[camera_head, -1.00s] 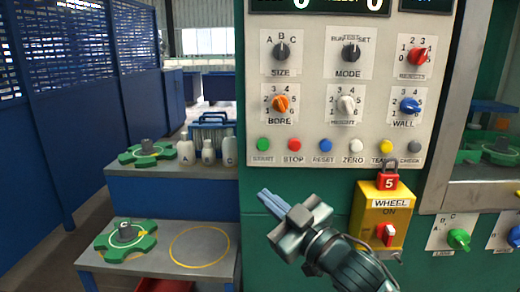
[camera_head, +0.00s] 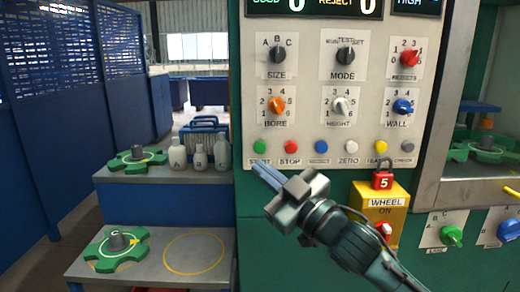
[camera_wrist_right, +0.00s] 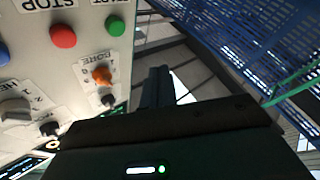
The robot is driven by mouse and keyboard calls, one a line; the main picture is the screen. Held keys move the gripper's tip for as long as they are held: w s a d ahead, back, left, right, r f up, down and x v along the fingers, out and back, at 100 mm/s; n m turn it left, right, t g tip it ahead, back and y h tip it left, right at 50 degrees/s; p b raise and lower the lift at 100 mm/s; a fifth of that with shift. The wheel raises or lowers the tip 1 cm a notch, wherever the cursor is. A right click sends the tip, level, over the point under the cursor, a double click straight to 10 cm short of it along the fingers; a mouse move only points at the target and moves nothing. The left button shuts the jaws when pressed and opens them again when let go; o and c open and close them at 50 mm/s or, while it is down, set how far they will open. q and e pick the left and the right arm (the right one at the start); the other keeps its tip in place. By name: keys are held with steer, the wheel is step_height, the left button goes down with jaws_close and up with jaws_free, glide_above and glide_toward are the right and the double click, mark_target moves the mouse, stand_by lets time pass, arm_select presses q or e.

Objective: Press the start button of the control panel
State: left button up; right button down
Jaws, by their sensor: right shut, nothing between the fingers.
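The control panel (camera_head: 312,120) is a pale plate with knobs and a row of coloured buttons. The green start button (camera_head: 259,147) is at the left end of that row, above its START label. My right gripper (camera_head: 264,173) is shut and empty. In the head view its fingertips point up and left, just below the start button and close to the label; I cannot tell whether they touch the panel. The start button (camera_wrist_right: 115,26) also shows in the right wrist view, beside the red stop button (camera_wrist_right: 62,36). My left gripper is not in view.
A yellow WHEEL box (camera_head: 383,203) with a red padlock (camera_head: 383,180) sits below the panel, near my right arm. A blue mesh partition (camera_head: 70,100) stands further left.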

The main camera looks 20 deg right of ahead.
mark_target(260, 148)
steer(key=w, duration=0.2)
steer(key=w+d, duration=0.1)
steer(key=w, duration=0.1)
steer(key=w+d, duration=0.1)
steer(key=w, duration=0.2)
steer(key=shift+p, duration=0.35)
steer(key=shift+s, duration=0.1)
stand_by(1.0)
stand_by(0.6)
steer(key=shift+w+d+r, duration=0.1)
steer(key=shift+w, duration=0.2)
steer(key=shift+w+p, duration=0.15)
steer(key=shift+p, duration=0.15)
